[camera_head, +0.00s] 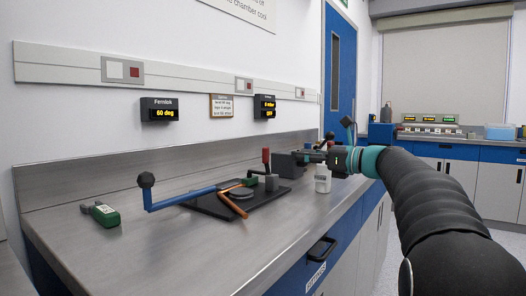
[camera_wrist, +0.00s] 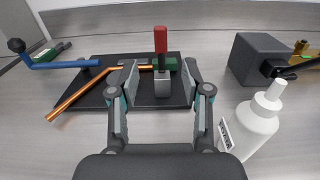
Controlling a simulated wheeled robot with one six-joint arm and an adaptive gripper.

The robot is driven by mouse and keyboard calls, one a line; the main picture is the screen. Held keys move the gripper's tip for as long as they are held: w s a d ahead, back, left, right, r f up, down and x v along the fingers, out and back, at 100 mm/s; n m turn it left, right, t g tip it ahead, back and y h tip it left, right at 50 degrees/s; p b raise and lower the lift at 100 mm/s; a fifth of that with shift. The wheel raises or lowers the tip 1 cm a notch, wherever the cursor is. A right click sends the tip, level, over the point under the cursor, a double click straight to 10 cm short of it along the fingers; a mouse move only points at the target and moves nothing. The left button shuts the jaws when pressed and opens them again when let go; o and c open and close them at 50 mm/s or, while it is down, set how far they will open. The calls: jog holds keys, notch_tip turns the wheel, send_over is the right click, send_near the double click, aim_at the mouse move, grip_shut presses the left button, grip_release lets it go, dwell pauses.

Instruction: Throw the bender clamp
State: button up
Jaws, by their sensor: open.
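The bender stands on a black base plate (camera_head: 205,207) on the steel bench. Its clamp has an upright red-topped lever (camera_head: 266,156) on a grey block; the lever (camera_wrist: 161,42) also shows upright in the wrist view. A blue arm (camera_head: 180,199) with a black knob reaches left from the bender. A copper tube (camera_head: 231,206) lies bent across the plate beside a green block (camera_wrist: 161,63). My gripper (camera_head: 300,157) is open and empty. In the wrist view its fingers (camera_wrist: 159,80) stand apart on either side of the clamp, apparently short of the lever.
A white bottle (camera_wrist: 254,122) stands at the right, close to my right finger. A dark grey box (camera_wrist: 258,60) with a brass fitting stands behind it. A green tool (camera_head: 104,214) lies on the left of the bench. The front left bench top is clear.

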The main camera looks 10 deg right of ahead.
aim_at(268, 151)
jog(key=p+x, duration=0.1)
jog(key=x, duration=1.1)
jog(key=shift+w+a, duration=0.2)
jog(key=shift+w, duration=0.05)
grip_shut()
